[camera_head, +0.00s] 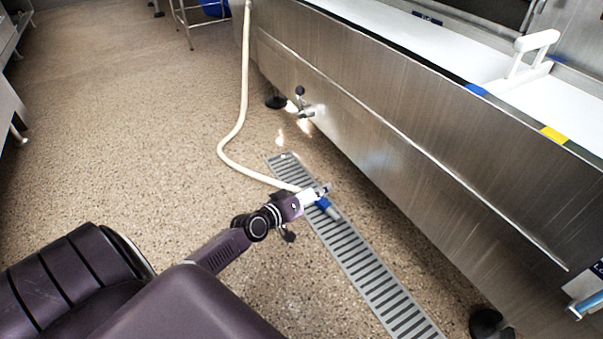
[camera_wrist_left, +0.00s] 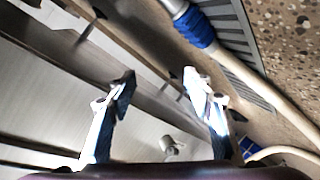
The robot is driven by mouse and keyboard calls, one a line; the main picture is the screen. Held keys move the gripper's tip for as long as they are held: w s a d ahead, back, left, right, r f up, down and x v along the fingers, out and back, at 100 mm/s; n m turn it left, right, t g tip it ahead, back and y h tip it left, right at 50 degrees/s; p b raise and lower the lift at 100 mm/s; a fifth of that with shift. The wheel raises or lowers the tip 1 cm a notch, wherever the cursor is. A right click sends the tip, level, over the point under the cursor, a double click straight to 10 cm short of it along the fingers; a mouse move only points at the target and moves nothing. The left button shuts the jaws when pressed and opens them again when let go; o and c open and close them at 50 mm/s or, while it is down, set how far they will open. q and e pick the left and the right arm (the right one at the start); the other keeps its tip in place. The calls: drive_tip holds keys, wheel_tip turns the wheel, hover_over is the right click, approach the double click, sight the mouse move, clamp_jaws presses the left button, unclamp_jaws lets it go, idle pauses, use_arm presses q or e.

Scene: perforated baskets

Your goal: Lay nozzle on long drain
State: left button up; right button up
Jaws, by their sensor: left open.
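The nozzle (camera_head: 323,203), with a blue grip on the end of a cream hose (camera_head: 233,131), lies on the long drain (camera_head: 367,267), a grey slotted grate in the floor. My left gripper (camera_head: 318,191) is just above the drain beside the nozzle, partly covering the hose end. In the left wrist view my left gripper (camera_wrist_left: 159,78) is open with nothing between its fingers. The nozzle's blue grip (camera_wrist_left: 193,28) is at the top, outside the fingers, with the drain (camera_wrist_left: 228,22) behind it. My right gripper is not in view.
A long steel trough (camera_head: 400,165) runs along the right of the drain, on black feet (camera_head: 276,101), with a valve (camera_head: 305,110) low on its side. A white handle (camera_head: 534,45) stands on its top. Speckled floor (camera_head: 130,120) to the left is clear.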

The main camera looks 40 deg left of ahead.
use_arm(q)
drive_tip(key=v, duration=1)
drive_tip(key=shift+s+r, duration=0.2)
drive_tip(key=shift+s, duration=0.05)
